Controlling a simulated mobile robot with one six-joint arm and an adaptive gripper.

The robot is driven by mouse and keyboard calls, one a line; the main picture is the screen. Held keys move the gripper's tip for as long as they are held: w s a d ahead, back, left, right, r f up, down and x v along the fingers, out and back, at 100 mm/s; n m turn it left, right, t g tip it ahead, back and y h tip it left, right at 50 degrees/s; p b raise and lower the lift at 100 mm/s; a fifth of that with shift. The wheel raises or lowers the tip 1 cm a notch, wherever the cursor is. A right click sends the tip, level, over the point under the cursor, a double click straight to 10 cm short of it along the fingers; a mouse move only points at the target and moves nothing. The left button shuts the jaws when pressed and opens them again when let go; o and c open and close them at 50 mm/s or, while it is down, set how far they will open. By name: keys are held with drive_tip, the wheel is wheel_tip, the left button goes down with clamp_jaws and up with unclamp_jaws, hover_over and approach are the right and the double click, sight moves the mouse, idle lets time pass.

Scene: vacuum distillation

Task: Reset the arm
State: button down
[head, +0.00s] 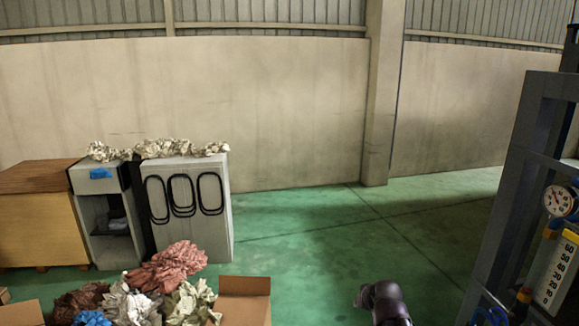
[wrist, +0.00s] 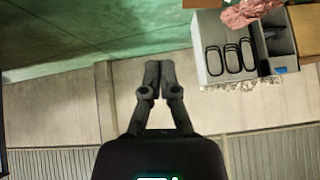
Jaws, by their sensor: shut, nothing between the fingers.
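My gripper (wrist: 160,66) shows in the wrist view with its two fingers together and nothing between them. It is clear of every object there, with the wall and green floor behind it. The wrist picture is upside down, with the floor at the top. In the head view a dark, rounded part of my arm (head: 385,300) shows at the bottom edge, right of centre. The gripper's fingers cannot be made out in the head view.
A grey cabinet (head: 190,235) with black loops stands left, beside an open grey unit (head: 108,245) and a wooden crate (head: 40,225). Crumpled cloths (head: 165,265) and a cardboard box (head: 243,300) lie in front. A dark rack (head: 515,190) with a gauge (head: 558,200) stands right. Middle floor is clear.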

drive_tip(key=s+a+f+g+h+b, duration=0.1)
drive_tip(key=s+f+g, duration=0.2)
drive_tip(key=s, duration=0.3)
drive_tip(key=s+a+f+m+g+b, duration=0.1)
drive_tip(key=s+a+f+g, duration=0.1)
drive_tip(key=s, duration=0.5)
drive_tip(key=shift+a+f+g+h, duration=0.35)
drive_tip(key=shift+f+g, duration=0.35)
drive_tip(key=shift+g, duration=0.6)
drive_tip(key=shift+d, duration=0.1)
drive_tip(key=shift+s, duration=0.1)
